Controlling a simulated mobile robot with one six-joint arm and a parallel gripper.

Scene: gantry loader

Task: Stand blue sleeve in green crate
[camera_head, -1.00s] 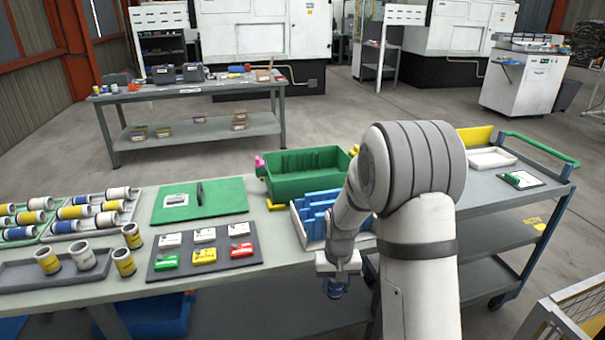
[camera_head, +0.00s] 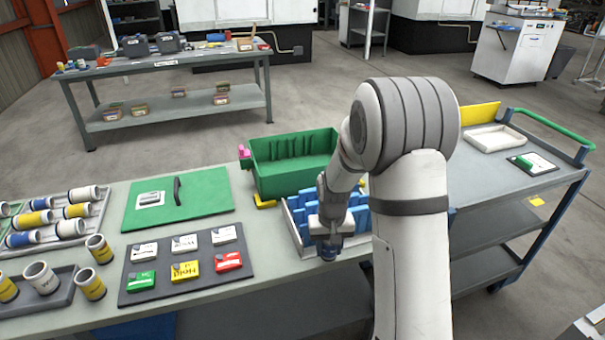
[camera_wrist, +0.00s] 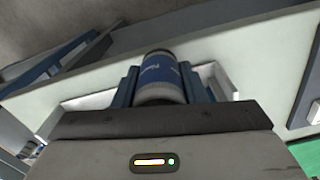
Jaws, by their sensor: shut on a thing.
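In the wrist view the sleeve (camera_wrist: 161,78) shows a blue band with white print and a pale grey part, between dark jaw fingers. My gripper hides part of it in the head view. The green crate (camera_head: 262,180) stands farther back on the table, left of my arm. It is open-topped with ribbed inner walls, and its floor is mostly hidden.
A white tray with blue dividers (camera_head: 296,232) sits just behind the gripper. A cart (camera_head: 535,190) stands right.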

